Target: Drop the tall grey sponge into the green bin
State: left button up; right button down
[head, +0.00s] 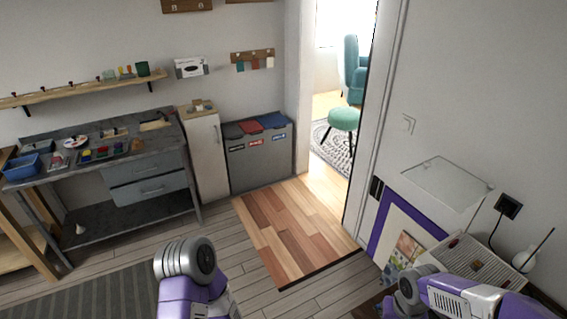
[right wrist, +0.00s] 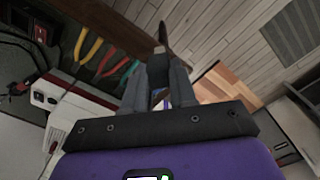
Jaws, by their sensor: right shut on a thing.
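My right gripper (right wrist: 158,75) shows in the right wrist view, its dark fingers shut on a small grey block (right wrist: 157,68), which looks like the tall grey sponge; the fingers cover much of it. In the head view my right arm is at the lower right, but its gripper cannot be made out. My left arm is at the bottom middle of the head view; its gripper is not in view. I see no green bin. A grey bin unit (head: 258,158) with dark, red and blue lids stands against the back wall.
A grey workbench (head: 150,185) with trays stands at the left, a narrow white cabinet (head: 206,160) beside it. A doorway opens right of the bins. The wooden floor (head: 290,225) before them is clear. Pliers with coloured handles (right wrist: 90,50) and a white-and-red box (right wrist: 75,97) are near my right gripper.

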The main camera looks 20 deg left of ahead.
aim_at(146, 76)
jog(key=u, duration=0.65)
jog(key=i, duration=5.4)
jog(key=u, duration=3.15)
